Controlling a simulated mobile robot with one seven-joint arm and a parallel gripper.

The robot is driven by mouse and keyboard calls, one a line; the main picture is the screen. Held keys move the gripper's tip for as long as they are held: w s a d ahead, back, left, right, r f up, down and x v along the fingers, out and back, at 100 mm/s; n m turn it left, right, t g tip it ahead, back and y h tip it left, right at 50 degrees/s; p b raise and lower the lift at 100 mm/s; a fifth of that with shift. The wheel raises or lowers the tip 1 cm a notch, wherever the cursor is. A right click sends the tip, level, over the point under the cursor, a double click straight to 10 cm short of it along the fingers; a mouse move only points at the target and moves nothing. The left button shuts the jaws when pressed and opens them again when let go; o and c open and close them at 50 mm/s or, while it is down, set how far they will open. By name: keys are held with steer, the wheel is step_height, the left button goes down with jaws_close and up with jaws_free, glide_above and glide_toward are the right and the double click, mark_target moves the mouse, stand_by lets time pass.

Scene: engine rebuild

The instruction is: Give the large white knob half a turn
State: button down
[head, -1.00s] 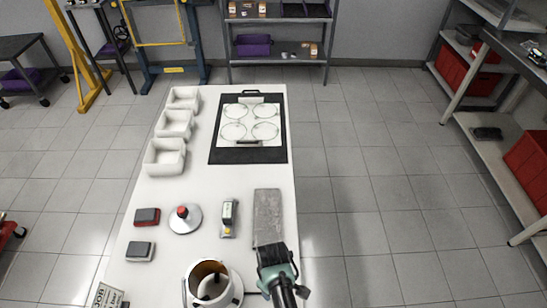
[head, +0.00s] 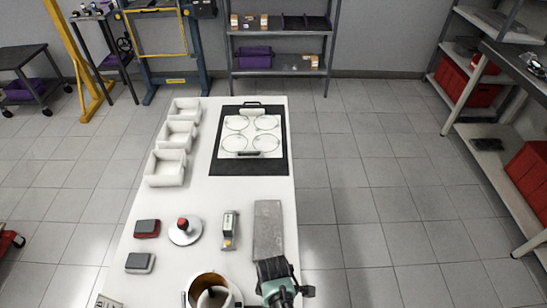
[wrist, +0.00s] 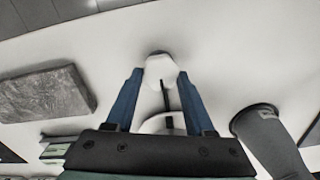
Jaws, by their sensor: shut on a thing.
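The large white knob (wrist: 160,68) is in the upper middle of the wrist view. It is pale with flat facets and stands on a light surface. My gripper (wrist: 160,78) has its two blue fingers on either side of it, shut on it. The head view shows the back of my gripper and wrist at the bottom edge, beside the near end of the grey slab. The knob and fingertips are hidden from the head view.
The grey slab (head: 268,230) and a round open container (head: 210,288) lie close to my arm. A red-topped disc (head: 185,231), small blocks, white bins (head: 165,167) and a black-framed plate (head: 249,168) occupy the white table (head: 215,187). Floor right is free.

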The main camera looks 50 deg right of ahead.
steer(key=shift+c, duration=1.3)
jaws_free()
steer(key=shift+r, duration=0.1)
step_height(320, 180, up, 13)
